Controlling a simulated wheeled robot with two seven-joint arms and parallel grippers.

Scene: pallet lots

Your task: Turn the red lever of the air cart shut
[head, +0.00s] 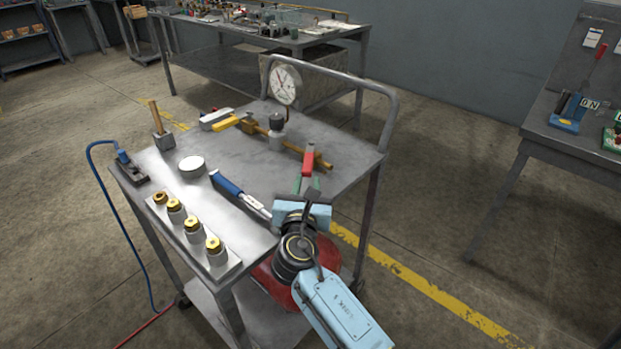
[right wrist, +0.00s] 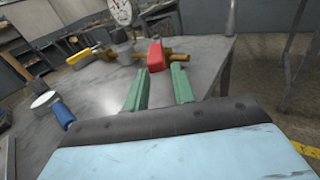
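The air cart (head: 345,152) is a grey metal cart. A brass pipe (head: 293,147) lies across its top, and the red lever (head: 308,161) sits near the pipe's right end. In the right wrist view the red lever (right wrist: 156,54) stands just ahead of the green fingertips, roughly centred between them. My right gripper (head: 307,180) is at the cart's right front side. Its green fingers are apart in the right wrist view (right wrist: 159,70), with nothing clamped between them. I cannot tell whether a finger touches the lever. My left gripper is not in view.
A round gauge (head: 285,86) stands behind the pipe. The cart's tube handle (head: 335,72) rises at the back.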

